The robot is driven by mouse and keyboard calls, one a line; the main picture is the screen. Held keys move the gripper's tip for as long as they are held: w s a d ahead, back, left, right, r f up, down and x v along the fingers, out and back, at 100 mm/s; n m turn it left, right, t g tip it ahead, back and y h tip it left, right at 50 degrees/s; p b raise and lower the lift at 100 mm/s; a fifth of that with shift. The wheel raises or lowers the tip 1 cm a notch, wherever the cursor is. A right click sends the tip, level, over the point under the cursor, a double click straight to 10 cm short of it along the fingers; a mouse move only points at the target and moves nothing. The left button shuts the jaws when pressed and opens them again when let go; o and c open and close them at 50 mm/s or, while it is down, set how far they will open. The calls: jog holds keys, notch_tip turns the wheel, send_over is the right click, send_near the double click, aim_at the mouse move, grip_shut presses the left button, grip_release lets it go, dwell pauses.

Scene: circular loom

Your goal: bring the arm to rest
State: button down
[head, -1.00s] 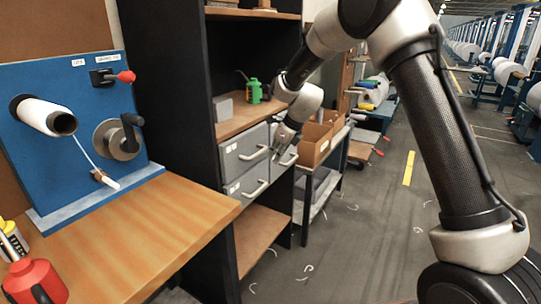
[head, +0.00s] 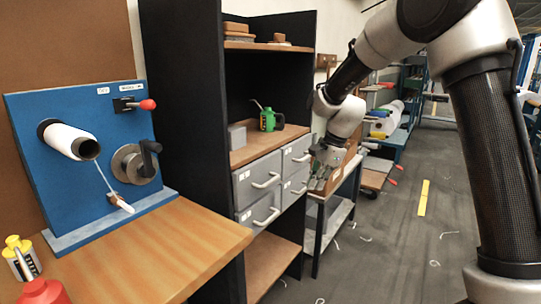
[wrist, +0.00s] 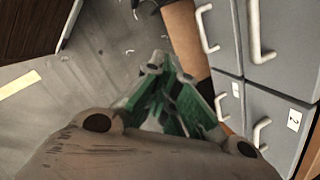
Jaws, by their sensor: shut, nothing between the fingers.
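My arm reaches from the right of the head view, across the top, and down to the front of the shelf unit. My gripper (head: 318,186) hangs in front of the right-hand grey drawers (head: 296,152), with its fingers pointing down. In the wrist view its fingers (wrist: 172,74) are together with nothing between them. The drawer fronts and white handles (wrist: 258,45) stand to the right of the fingers there. Whether the gripper touches a drawer is hard to tell.
A wooden bench (head: 205,238) with a blue winding panel (head: 60,110) is at left. A green oil can (head: 268,120) stands on the shelf above the drawers. The floor (head: 385,245) at right is mostly clear.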

jog(key=s+d+r+n+t+h, duration=0.1)
jog(key=s+d+r+n, duration=0.3)
jog(key=s+d, duration=0.3)
jog(key=s+d+r+n+t+h, duration=0.1)
jog(key=s+d+r+n, duration=0.3)
jog(key=s, duration=1.1)
jog(key=s+d+r+n+t+h, duration=0.1)
jog(key=s+d+r+n, duration=0.3)
jog(key=s+d, duration=0.5)
jog(key=s+n, duration=0.2)
jog(key=shift+d+r+n, duration=0.3)
